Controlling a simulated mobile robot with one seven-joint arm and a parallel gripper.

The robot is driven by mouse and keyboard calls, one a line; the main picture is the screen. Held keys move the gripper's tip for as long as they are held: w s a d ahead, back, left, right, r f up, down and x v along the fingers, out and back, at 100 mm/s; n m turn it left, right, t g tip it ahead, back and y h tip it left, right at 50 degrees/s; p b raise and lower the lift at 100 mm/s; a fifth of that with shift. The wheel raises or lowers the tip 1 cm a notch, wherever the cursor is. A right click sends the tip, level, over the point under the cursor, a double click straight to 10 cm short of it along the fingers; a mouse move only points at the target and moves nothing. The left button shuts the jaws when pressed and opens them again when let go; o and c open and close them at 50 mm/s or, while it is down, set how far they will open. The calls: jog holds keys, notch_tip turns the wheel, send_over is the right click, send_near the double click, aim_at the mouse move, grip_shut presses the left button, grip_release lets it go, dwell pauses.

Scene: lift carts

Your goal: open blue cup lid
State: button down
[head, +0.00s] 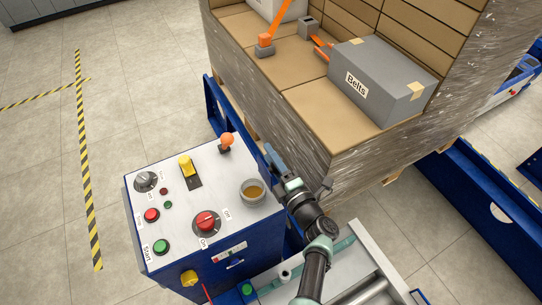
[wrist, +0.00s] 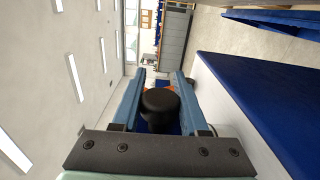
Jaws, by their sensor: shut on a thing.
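A round, open grey cup (head: 252,190) stands on the right side of the control panel, with amber-brown contents showing inside and no lid on it. My gripper (head: 271,153) is just to the right of the cup, at the panel's right edge, apart from the cup. In the wrist view my gripper (wrist: 160,78) has its two blue fingers on either side of a black round knob (wrist: 158,103). Dark blue shows around the knob, but I cannot tell whether it is a lid. No blue cup lid is clearly visible in the head view.
The control panel (head: 190,235) carries a red rotary switch (head: 205,221), a yellow lever (head: 186,167), an orange-topped joystick (head: 227,141) and a green button (head: 161,246). A wrapped pallet load (head: 350,150) with a grey Belts box (head: 375,85) stands close behind my gripper. Floor on the left is clear.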

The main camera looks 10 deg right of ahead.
jog(key=shift+c, duration=2.1)
grip_release()
jog(key=p+v, duration=0.2)
jog(key=v, duration=1.1)
jog(key=shift+a, duration=0.1)
